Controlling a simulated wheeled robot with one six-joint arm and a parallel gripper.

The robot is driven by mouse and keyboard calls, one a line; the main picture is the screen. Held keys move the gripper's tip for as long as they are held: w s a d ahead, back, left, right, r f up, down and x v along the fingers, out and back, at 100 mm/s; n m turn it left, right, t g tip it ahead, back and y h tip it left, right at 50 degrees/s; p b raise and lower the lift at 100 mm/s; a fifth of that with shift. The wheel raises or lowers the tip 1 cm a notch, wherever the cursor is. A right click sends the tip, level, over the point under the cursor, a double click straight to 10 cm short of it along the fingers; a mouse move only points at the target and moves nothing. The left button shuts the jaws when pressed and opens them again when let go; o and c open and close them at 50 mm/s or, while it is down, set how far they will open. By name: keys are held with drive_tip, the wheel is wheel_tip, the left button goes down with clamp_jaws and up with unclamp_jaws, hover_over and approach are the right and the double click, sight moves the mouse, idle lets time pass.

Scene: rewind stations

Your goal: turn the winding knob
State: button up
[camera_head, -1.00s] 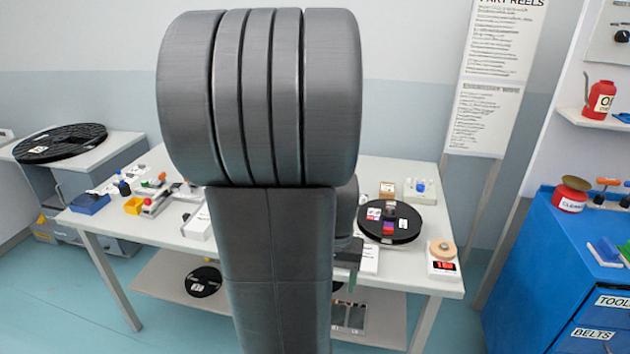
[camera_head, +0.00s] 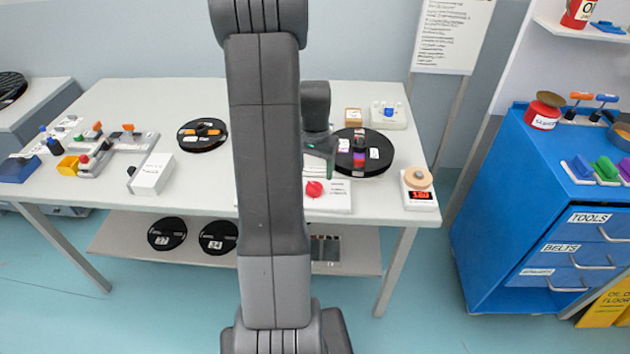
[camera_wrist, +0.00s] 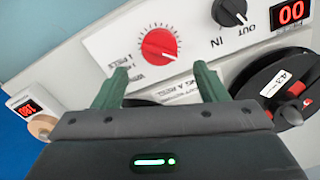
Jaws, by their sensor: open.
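A red round knob (camera_wrist: 160,46) with a pale pointer line and tick marks around it sits on a white panel (camera_wrist: 118,42) in the wrist view. In the head view the red knob (camera_head: 314,188) is on a white box near the table's front edge. A black knob (camera_wrist: 229,12) marked IN and OUT is to its right. I cannot read which knob is labelled for winding. My gripper (camera_wrist: 160,72) is open and empty, its green fingers pointing toward the red knob, apart from it. In the head view my gripper (camera_head: 318,162) is partly hidden by my arm.
A tan disc (camera_head: 418,179) with a red display stands at the table's right end. Another reel (camera_head: 203,146) and a white box (camera_head: 152,174) are to the left. A blue cabinet (camera_head: 490,215) stands right.

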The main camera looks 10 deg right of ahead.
sight(315, 183)
wheel_tip(315, 183, down, 6)
drive_tip(key=shift+r, duration=0.1)
drive_tip(key=shift+c, duration=0.3)
drive_tip(key=c, duration=0.9)
